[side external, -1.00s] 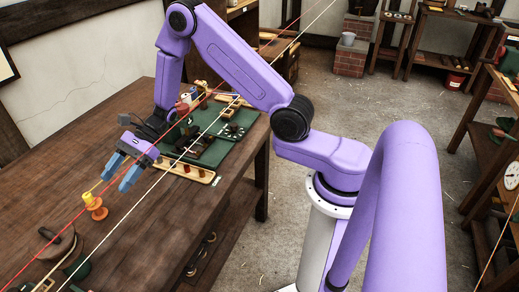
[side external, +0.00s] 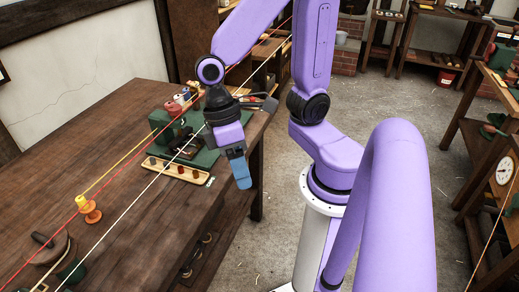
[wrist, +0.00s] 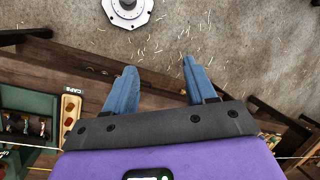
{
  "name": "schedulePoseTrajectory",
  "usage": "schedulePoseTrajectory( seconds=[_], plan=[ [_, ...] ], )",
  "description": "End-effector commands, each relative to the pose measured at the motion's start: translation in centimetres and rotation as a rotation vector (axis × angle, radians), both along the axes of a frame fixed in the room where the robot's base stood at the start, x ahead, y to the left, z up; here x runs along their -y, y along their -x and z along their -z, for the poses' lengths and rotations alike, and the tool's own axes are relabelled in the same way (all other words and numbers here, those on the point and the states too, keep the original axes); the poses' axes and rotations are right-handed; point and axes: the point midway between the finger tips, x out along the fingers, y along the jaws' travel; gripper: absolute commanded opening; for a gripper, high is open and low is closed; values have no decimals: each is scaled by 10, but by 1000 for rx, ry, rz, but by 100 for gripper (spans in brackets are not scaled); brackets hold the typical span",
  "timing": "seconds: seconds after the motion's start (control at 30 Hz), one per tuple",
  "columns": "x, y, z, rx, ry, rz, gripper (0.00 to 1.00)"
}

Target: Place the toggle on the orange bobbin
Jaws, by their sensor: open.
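The orange bobbin (side external: 92,214) stands on the dark wooden table (side external: 130,235), at the left in the side view. A yellow piece (side external: 82,202) shows at its top, and a yellow cord runs from there towards the back of the table. I cannot tell whether this yellow piece is the toggle or part of the bobbin. My gripper (side external: 238,170) is at the table's right edge, well away from the bobbin and pointing down. The bobbin is out of the wrist view.
A wooden rack of caps (side external: 178,171) lies near the table's right edge, and it shows in the wrist view (wrist: 69,120). Behind it is a green tray (side external: 207,158) with dark parts. A red and a white line cross above the table.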

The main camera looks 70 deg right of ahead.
Motion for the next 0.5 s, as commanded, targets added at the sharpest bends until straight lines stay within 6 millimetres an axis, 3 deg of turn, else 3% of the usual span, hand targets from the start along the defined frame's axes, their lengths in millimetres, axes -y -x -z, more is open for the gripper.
schedulePoseTrajectory(
  seconds=[0.2, 0.5],
  plan=[
    [33, 20, -10, 218, 6, -341, 56],
    [46, 24, -14, 333, 7, -510, 56]
  ],
)
